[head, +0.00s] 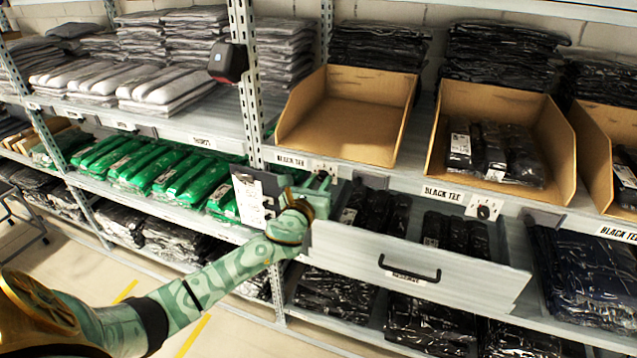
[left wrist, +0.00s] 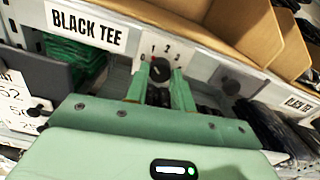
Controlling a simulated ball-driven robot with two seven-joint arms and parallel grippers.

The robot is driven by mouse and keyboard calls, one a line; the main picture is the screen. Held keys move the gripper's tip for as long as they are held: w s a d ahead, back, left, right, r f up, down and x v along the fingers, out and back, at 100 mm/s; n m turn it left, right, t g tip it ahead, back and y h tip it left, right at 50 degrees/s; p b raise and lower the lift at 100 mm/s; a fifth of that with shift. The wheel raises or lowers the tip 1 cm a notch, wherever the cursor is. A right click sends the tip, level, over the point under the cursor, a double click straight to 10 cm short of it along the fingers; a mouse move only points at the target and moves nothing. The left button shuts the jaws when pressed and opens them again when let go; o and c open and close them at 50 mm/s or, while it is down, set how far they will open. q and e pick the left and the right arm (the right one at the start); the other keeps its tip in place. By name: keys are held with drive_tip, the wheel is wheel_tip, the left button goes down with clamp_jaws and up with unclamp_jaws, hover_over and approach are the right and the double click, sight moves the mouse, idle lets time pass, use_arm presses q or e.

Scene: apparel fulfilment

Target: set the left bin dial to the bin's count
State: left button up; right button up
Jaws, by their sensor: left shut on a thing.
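The left cardboard bin (head: 345,125) stands on the middle shelf, and its visible inside is bare. Its dial plate (head: 325,167) is on the shelf edge below, beside a BLACK TEE label. In the left wrist view the dark round dial (left wrist: 160,68) sits on a white plate marked 0 to 3; I cannot tell clearly where its pointer stands. My left gripper (head: 324,181) is at this dial, and in the left wrist view its green fingers (left wrist: 160,82) are shut on the knob. My right gripper is not in view.
The right bin (head: 560,125) holds several black packs, with its own dial (head: 484,208) below. An open drawer (head: 430,262) with a black handle juts out under the shelf. A clipboard (head: 252,196) hangs by the post, close to my left gripper. Green packs (head: 165,172) lie left.

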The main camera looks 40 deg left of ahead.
use_arm(q)
drive_tip(key=n, duration=0.5)
drive_tip(key=shift+n, duration=0.3)
idle(0.4)
drive_tip(key=o, duration=1)
drive_tip(key=p+v, duration=0.2)
drive_tip(key=v, duration=1.4)
drive_tip(key=shift+s+d+r, duration=0.1)
drive_tip(key=shift+d, duration=0.05)
